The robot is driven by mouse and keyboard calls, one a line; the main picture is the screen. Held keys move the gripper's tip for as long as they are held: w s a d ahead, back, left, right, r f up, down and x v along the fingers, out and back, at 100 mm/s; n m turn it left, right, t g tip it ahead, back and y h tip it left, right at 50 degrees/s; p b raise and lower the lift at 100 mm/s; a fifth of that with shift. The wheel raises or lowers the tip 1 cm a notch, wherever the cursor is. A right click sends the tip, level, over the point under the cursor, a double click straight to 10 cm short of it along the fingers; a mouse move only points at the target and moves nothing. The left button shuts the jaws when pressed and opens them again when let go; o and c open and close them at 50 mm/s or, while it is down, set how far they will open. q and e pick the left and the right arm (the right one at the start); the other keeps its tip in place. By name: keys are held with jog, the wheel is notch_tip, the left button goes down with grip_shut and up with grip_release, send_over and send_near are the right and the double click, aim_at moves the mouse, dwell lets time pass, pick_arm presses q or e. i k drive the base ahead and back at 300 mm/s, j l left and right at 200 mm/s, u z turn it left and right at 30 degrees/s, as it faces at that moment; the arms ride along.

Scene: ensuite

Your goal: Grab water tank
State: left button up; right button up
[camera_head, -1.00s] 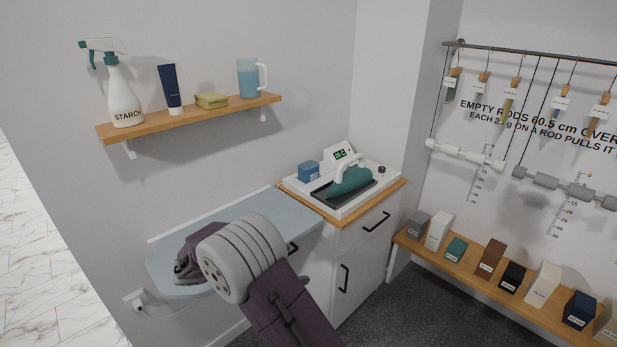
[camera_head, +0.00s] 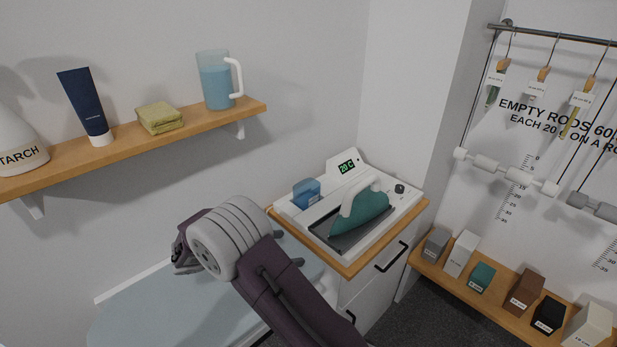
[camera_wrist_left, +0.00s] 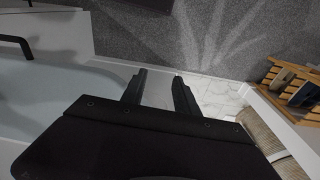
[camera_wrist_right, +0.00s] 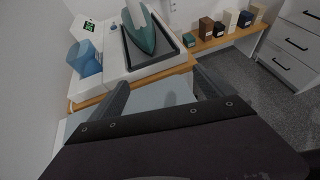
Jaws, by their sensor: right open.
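The water tank (camera_head: 306,192) is a small translucent blue box. It sits at the left end of the white ironing station (camera_head: 290,212), beside the teal iron (camera_head: 362,210). In the right wrist view the tank (camera_wrist_right: 86,56) is at the upper left, beyond and left of the fingers. My right gripper (camera_wrist_right: 163,90) is open and empty, apart from the tank. In the head view its arm reaches over the ironing board, left of the station, and its fingertips are mostly hidden. My left gripper (camera_wrist_left: 158,90) has its fingers apart with nothing between them; it is outside the head view.
The station stands on a wooden-topped white cabinet (camera_head: 375,275). A pale blue ironing board (camera_head: 150,315) lies left of it. Above, a wall shelf (camera_head: 130,140) holds a jug (camera_head: 217,82), cloth (camera_head: 159,118), tube and starch bottle. Boxes line a low shelf at right.

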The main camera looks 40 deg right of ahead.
aim_at(307, 196)
jog(key=i+l, duration=0.7)
jog(key=l, duration=0.2)
